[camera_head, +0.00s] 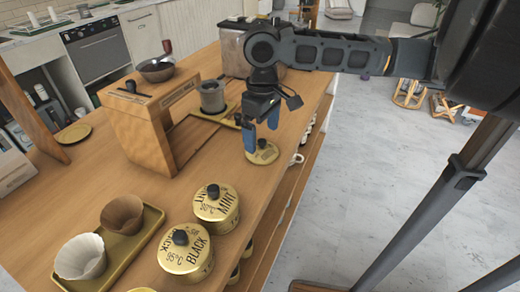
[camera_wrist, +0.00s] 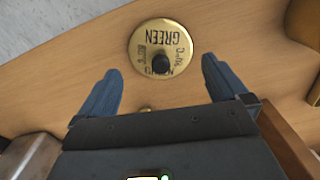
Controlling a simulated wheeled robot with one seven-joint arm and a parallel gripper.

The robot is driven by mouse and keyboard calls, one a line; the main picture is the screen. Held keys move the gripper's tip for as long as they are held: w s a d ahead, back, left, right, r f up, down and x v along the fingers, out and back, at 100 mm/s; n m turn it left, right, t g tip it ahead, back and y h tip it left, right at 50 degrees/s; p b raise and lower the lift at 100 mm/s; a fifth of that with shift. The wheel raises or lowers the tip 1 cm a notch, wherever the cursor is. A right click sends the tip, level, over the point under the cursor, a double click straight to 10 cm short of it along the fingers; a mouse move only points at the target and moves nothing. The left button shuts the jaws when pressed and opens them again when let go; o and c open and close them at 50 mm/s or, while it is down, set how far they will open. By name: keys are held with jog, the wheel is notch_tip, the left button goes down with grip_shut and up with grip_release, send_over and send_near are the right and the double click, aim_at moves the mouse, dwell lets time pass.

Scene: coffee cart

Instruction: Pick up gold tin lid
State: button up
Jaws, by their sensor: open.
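The gold tin lid (camera_head: 262,152) lies on the wooden counter in the head view, with a dark knob on top. In the wrist view the lid (camera_wrist: 161,48) reads "GREEN" and its black knob stands near its lower edge. My gripper (camera_head: 262,139) hangs above the lid, pointing down, with blue fingertips. In the wrist view my gripper (camera_wrist: 162,80) is open, its fingers spread to either side and just below the lid in the picture. Nothing is between the fingers. The exact height above the lid is hard to tell.
Two gold tins, MINT (camera_head: 216,208) and BLACK (camera_head: 186,252), stand nearer on the counter (camera_head: 165,185). A wooden stand (camera_head: 155,125) is left of my gripper, with a grey cup (camera_head: 212,97) beside it. A tray (camera_head: 140,245) holds filter cups. The counter's right edge is close.

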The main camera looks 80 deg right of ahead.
aim_at(261, 140)
notch_tip(261, 140, down, 4)
jog(key=shift+w+f, duration=0.1)
jog(key=shift+c, duration=0.2)
jog(key=c, duration=0.6)
jog(key=shift+c, duration=0.2)
jog(key=shift+r, duration=0.2)
